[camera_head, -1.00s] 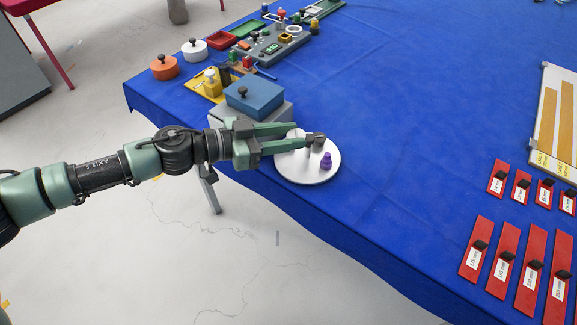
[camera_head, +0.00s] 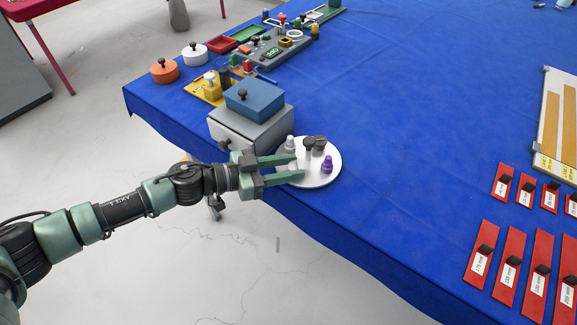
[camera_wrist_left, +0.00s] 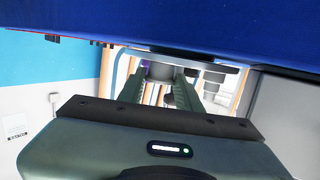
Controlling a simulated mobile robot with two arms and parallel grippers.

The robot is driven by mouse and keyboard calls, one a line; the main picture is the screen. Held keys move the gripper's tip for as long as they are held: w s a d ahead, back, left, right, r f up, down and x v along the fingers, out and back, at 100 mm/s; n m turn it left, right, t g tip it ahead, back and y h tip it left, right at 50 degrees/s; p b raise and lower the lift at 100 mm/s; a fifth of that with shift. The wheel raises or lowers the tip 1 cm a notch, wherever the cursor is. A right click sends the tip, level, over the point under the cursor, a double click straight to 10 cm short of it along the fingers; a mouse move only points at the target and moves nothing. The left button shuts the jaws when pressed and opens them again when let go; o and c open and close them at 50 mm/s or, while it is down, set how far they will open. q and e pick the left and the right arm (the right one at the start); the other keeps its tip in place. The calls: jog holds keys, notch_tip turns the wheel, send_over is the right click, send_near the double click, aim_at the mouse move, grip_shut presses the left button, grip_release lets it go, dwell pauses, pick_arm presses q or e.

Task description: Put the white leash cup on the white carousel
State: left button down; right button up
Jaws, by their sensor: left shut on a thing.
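The white carousel (camera_head: 331,175) is a round disc at the table's front edge. A purple piece (camera_head: 327,165) and two dark grey pieces (camera_head: 309,145) stand on it. A light grey piece (camera_head: 290,143) shows just behind my fingers. My left gripper (camera_head: 299,167) reaches from the left, low over the disc's left part. In the left wrist view a pale grey round piece (camera_wrist_left: 160,70) sits between the fingers; it looks like the white leash cup, mostly hidden in the head view. I cannot tell whether it touches the disc. My right gripper is not in view.
A grey box (camera_head: 250,128) with a blue knobbed block (camera_head: 254,98) stands close behind my gripper. A yellow tray (camera_head: 205,90) and grey boards with small parts lie beyond. Red labelled strips (camera_head: 512,260) lie at right. The blue table's middle is clear.

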pick_arm(q)
jog(key=c, duration=1)
grip_release()
jog(key=shift+o, duration=0.2)
jog(key=shift+r, duration=0.15)
jog(key=b+v, duration=0.1)
jog(key=v, duration=1.1)
jog(key=shift+b, duration=0.35)
